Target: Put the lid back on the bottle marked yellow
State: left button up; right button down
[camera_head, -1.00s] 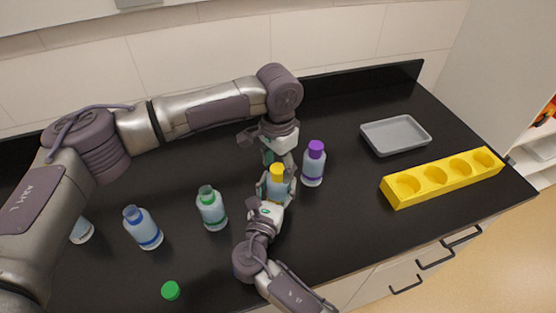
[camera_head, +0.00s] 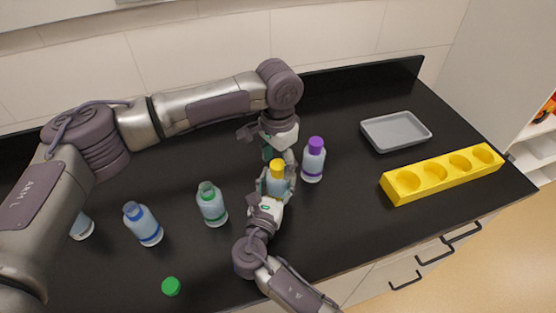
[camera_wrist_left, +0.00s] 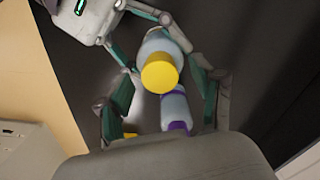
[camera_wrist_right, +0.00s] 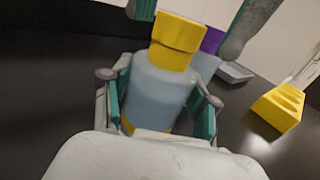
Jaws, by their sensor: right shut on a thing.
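The bottle marked yellow (camera_head: 275,186) stands about upright, with the yellow lid (camera_head: 277,167) on top of its neck. My right gripper (camera_wrist_right: 158,110) is shut on the bottle's body, one finger on each side. The yellow lid (camera_wrist_right: 177,42) sits above the fingers in the right wrist view, and I cannot tell how tightly it is seated. My left gripper (camera_wrist_left: 162,100) is open above the bottle, its fingers apart on either side of the lid (camera_wrist_left: 160,73) and not touching it. The bottle's lower part is partly hidden by my right gripper.
A purple-lidded bottle (camera_head: 313,163) stands close on the right. A green lid (camera_head: 171,286) lies at the front. A grey tray (camera_head: 396,147) and yellow rack (camera_head: 395,195) are at the right.

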pick_arm(q)
notch_tip(320, 180, up, 12)
dwell(0.6)
pick_arm(e)
jog(key=shift+c, duration=1.1)
grip_release()
jog(key=v, duration=1.2)
